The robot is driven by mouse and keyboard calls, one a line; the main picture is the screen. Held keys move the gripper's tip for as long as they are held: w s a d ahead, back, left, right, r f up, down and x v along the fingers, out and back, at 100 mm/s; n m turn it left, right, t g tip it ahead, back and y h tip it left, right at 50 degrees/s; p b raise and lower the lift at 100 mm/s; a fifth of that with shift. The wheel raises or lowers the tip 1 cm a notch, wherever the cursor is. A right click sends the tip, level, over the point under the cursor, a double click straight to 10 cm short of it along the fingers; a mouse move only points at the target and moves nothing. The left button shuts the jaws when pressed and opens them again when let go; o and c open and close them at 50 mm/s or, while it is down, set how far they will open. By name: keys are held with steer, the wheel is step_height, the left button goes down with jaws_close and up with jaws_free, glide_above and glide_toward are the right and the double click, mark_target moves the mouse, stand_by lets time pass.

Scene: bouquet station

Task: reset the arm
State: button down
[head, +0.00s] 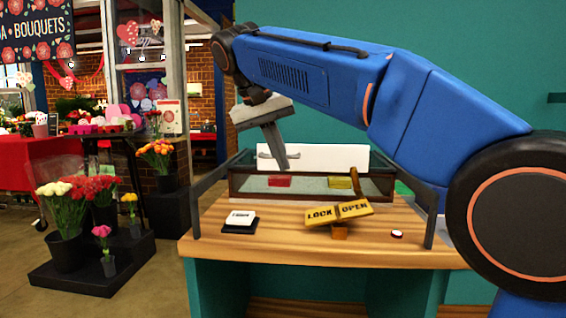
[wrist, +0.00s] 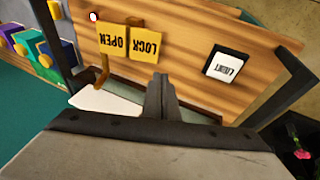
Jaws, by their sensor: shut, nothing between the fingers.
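My gripper (head: 284,165) hangs from the blue arm above the wooden station in the head view, pointing down. Its fingers are together with nothing between them. In the wrist view the closed fingers (wrist: 161,92) show at the middle, in front of the wooden top. The fingertips appear in front of the white panel at the back of the station in the head view; whether they touch anything I cannot tell.
The wooden table (head: 275,242) bears a yellow LOCK/OPEN sign (head: 339,214), a black-and-white block (head: 239,221) and a small white button (head: 397,234). A glass-fronted case (head: 240,186) stands behind, holding red and yellow items. Flower buckets (head: 66,250) stand on the left.

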steer(key=s+d+f+y, duration=0.1)
steer(key=s+d+f, duration=0.25)
steer(key=d, duration=0.45)
steer(key=s+d+f, duration=0.3)
steer(key=d+f, duration=0.1)
steer(key=d, duration=0.3)
steer(key=s+d+f+y, duration=0.1)
steer(key=s+d+f, duration=0.25)
steer(key=d, duration=0.45)
steer(key=s+d+f, duration=0.5)
steer(key=s+f, duration=0.3)
steer(key=f, duration=0.4)
steer(key=s+d+f+t+y, duration=0.1)
steer(key=s+d+f, duration=0.4)
steer(key=s+f, duration=0.4)
step_height(320, 180, down, 3)
steer(key=shift+s+f+t+y, duration=0.1)
steer(key=shift+s+t+y, duration=0.05)
steer(key=shift+t+y, duration=0.15)
